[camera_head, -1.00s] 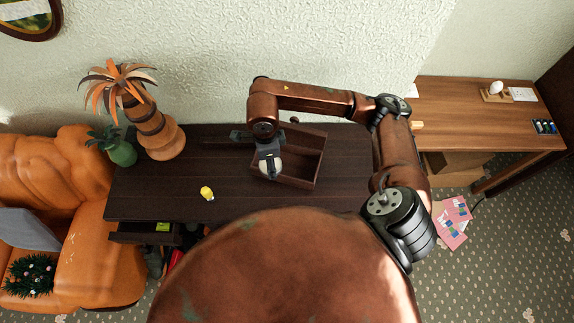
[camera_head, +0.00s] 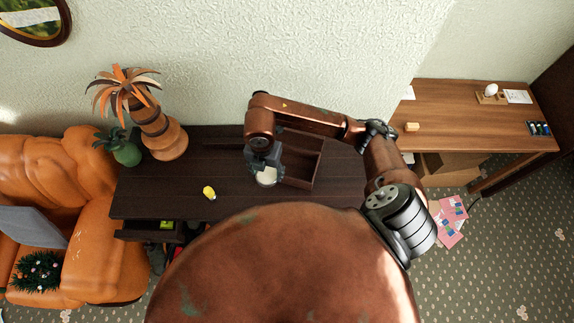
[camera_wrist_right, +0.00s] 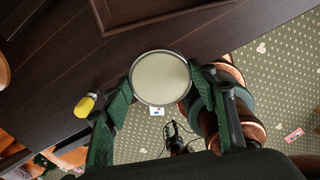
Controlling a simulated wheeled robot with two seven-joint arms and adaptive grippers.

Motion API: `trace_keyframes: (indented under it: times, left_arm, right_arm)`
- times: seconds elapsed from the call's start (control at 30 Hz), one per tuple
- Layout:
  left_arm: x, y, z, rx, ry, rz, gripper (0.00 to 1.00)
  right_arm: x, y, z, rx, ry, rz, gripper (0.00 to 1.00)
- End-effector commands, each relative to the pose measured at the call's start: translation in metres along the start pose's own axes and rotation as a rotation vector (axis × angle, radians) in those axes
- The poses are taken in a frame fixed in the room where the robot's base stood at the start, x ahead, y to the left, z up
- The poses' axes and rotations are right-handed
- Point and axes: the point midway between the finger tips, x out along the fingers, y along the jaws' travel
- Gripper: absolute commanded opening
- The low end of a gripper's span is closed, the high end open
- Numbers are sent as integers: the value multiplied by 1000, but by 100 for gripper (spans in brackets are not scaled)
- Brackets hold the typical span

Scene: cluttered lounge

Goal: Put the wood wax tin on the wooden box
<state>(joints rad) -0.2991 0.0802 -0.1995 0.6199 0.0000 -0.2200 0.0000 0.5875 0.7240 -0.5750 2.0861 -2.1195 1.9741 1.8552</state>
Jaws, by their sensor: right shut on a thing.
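My right gripper (camera_wrist_right: 160,88) is shut on the wood wax tin (camera_wrist_right: 160,78), a round tin with a pale lid and a thin metal rim. In the head view the tin (camera_head: 266,177) shows below the right gripper (camera_head: 264,164), at the left front side of the wooden box (camera_head: 301,183). The box is a dark, open tray-like box with a divider on the dark table. The tin appears to be held above the table, beside the box; its exact height is hard to tell. Part of the box is hidden behind my right arm. My left gripper is not in view.
The dark table (camera_head: 150,198) has a small yellow object (camera_head: 209,192) left of the gripper. A palm-like plant (camera_head: 160,130) and a green vase (camera_head: 125,152) stand at its back left. An orange armchair (camera_head: 95,220) is at the left. A lighter desk (camera_head: 460,120) stands at the right.

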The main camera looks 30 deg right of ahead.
Motion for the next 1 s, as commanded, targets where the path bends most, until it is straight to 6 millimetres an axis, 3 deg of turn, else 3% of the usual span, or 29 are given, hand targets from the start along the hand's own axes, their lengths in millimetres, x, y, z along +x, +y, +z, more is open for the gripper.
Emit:
trace_keyframes:
  times: [0.17, 0.43, 0.5, 0.7, 1.0]
  left_arm:
    - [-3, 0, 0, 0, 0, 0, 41]
    - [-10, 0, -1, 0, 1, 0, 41]
    - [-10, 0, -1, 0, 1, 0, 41]
    - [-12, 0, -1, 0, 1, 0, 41]
    - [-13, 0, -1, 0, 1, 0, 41]
  right_arm:
    - [12, -14, 26, 27, -2, -6, 23]
    - [40, -42, 83, 26, 0, -6, 23]
    - [55, -45, 92, 23, 2, -5, 23]
    - [82, -54, 113, 20, -1, -2, 23]
    - [101, -61, 126, 20, 0, -3, 23]
